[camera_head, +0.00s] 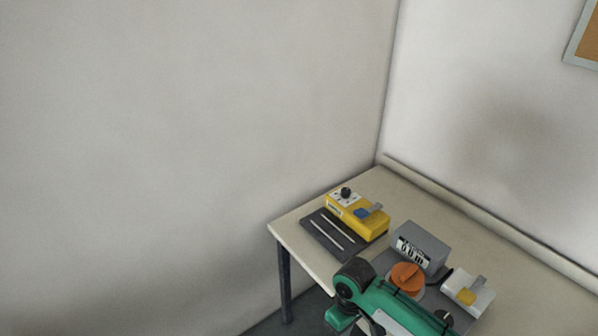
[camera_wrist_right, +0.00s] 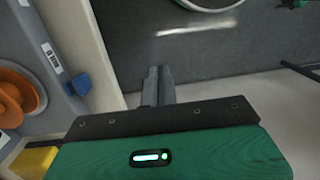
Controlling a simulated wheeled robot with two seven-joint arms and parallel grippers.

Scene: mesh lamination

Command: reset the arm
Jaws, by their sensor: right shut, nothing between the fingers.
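My right gripper (camera_wrist_right: 158,88) shows in the right wrist view, its two grey fingers together with nothing between them. It is beyond the table edge, over the dark floor. The table's orange disc (camera_wrist_right: 14,95) lies to its left, apart from it. In the head view a green and black arm of mine (camera_head: 385,303) crosses the front edge of the table; no gripper fingers can be made out there. My left gripper is not in view.
On the table (camera_head: 300,217) are a yellow device (camera_head: 372,227), a dark mat (camera_head: 318,228) with two thin pale rods, a grey display unit (camera_head: 425,242), an orange disc (camera_head: 404,277) and a white box (camera_head: 468,291). Walls stand behind and to the left. The table's far right is clear.

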